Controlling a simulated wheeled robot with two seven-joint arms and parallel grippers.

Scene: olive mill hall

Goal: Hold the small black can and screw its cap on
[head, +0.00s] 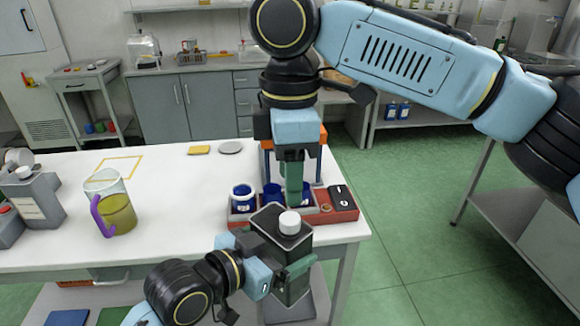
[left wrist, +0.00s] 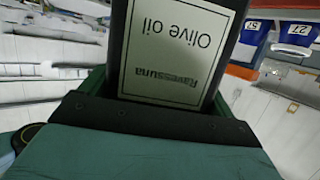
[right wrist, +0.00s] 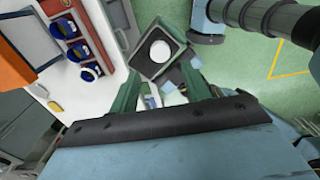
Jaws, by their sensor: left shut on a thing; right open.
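The small black can (head: 297,262) is upright in front of the table's near right edge, held by my left gripper (head: 284,274). The left wrist view shows its pale "Olive oil" label (left wrist: 178,50), upside down, between the jaws. The white cap (head: 290,222) sits at the can's top; it also shows in the right wrist view (right wrist: 160,50). I cannot tell how tightly it is seated. My right gripper (head: 292,198) points down just above and behind the cap in the head view. It is open, its green fingers apart with nothing gripped.
A red tray (head: 345,215) with blue-and-white cups (head: 243,197) and a black box (head: 342,197) stands right behind the can. A jug (head: 120,215) with a purple handle and a grey can (head: 37,200) stand at the left. The table's middle is clear.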

